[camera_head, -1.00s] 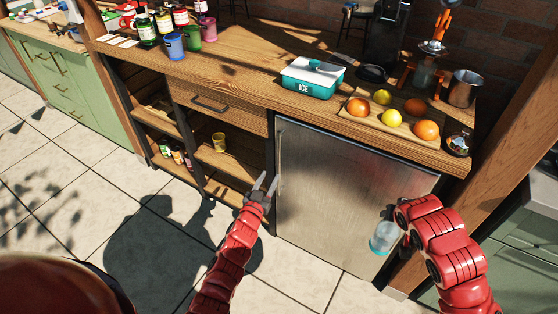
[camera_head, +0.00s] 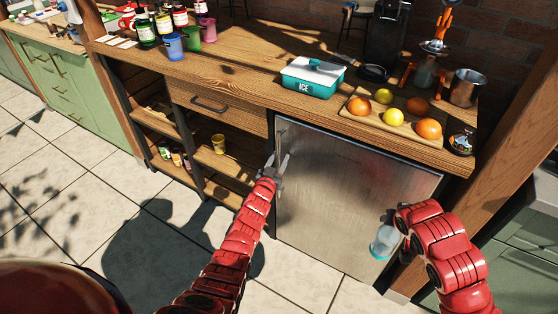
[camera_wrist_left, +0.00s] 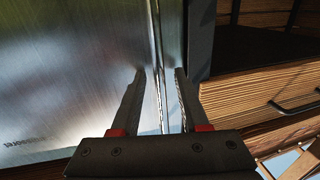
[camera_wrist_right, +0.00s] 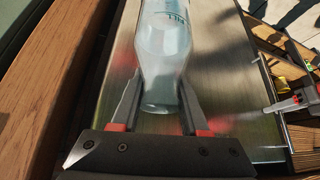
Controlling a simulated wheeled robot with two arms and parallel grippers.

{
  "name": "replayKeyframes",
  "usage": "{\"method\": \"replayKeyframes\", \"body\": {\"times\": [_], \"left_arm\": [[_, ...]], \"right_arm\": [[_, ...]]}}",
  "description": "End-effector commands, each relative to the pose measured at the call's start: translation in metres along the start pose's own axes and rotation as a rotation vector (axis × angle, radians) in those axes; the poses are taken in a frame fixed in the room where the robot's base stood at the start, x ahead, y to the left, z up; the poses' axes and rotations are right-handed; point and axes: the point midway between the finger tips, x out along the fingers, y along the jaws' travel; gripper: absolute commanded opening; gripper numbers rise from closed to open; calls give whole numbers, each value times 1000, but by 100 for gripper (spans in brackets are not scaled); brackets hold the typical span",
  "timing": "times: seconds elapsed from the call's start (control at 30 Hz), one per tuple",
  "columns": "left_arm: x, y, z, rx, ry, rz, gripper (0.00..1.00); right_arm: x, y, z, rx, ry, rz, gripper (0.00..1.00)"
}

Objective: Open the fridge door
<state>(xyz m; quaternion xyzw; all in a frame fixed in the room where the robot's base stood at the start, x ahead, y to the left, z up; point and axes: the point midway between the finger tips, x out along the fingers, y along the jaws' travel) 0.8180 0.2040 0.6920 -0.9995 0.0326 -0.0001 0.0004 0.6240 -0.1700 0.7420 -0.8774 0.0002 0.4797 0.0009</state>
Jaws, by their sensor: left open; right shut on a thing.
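The steel fridge door (camera_head: 340,205) is under the right part of the wooden counter and looks shut. Its handle strip runs along the left edge and shows between the fingers in the left wrist view (camera_wrist_left: 158,70). My left gripper (camera_head: 278,165) is open at that edge, one finger on each side of the strip; I cannot tell whether they touch it. My right gripper (camera_wrist_right: 160,100) is shut on a clear glass (camera_wrist_right: 165,45), held in front of the door's lower right; the glass also shows in the head view (camera_head: 384,242).
On the counter stand a teal ice box (camera_head: 312,77), a board with fruit (camera_head: 375,122) and a metal cup (camera_head: 466,88). Open shelves (camera_head: 222,160) lie left of the fridge. A wooden post (camera_head: 510,120) stands at the right. The tiled floor in front is clear.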

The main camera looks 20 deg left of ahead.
Motion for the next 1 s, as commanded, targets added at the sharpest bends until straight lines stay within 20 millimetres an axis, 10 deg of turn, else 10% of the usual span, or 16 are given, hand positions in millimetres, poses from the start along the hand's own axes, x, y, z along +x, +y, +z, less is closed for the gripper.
{"method": "replayKeyframes", "body": {"times": [0.17, 0.43, 1.0], "left_arm": [[0, 0, 0, 0, 0, 0, 45], [0, 0, 0, 0, 0, 0, 0], [0, 0, 0, -1, 0, 0, 0]], "right_arm": [[0, 0, -1, 0, 2, 0, 0], [0, 0, -1, 0, 2, 0, 0], [0, 0, -1, 0, 2, 0, 0]]}}
